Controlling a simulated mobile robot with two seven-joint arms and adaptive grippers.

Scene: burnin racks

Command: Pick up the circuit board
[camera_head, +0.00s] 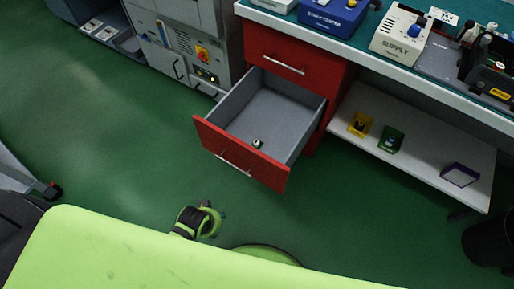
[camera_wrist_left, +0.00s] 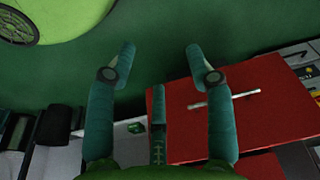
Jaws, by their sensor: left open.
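A small light-and-dark item (camera_head: 257,143) lies on the floor of the open drawer (camera_head: 240,113), near its front. It may be the circuit board, but it is too small to be sure. My left gripper (camera_wrist_left: 160,60) is open in the left wrist view, with nothing between its two teal fingers. In the head view my left gripper (camera_head: 208,219) is partly hidden and sits in front of the drawer, apart from it. The drawer's red front (camera_wrist_left: 235,115) shows behind the fingers in the wrist view. My right gripper is not in view.
The drawer sticks out from a red cabinet under a workbench (camera_head: 345,45) carrying devices, including a supply box (camera_head: 399,35). A white shelf (camera_head: 430,150) holds yellow, green and purple bins. A black bin (camera_head: 490,245) stands at right. Green floor is clear left of the drawer.

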